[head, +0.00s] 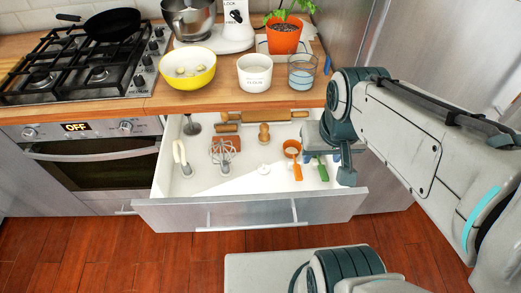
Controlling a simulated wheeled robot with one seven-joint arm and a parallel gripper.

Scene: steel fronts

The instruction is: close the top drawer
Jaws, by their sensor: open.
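The top drawer (250,213) is pulled out below the wooden counter, with its steel front facing me and a bar handle along it. Utensils lie inside, among them a whisk (222,152), rolling pins (264,116), an orange scoop (293,150) and a green-handled tool (321,166). My gripper (346,170) is at the drawer's right end, pointing down, over or beside its right side. Its jaws are open and I see nothing held in them. Whether it touches the drawer I cannot tell. My arm hides part of the drawer's right edge.
The counter (220,98) above holds a yellow bowl (188,75), a white pot (254,78), a glass (301,76), a potted plant (284,38) and a stand mixer. An oven (90,165) and gas hob are to the left. Wooden floor shows in front of the drawer.

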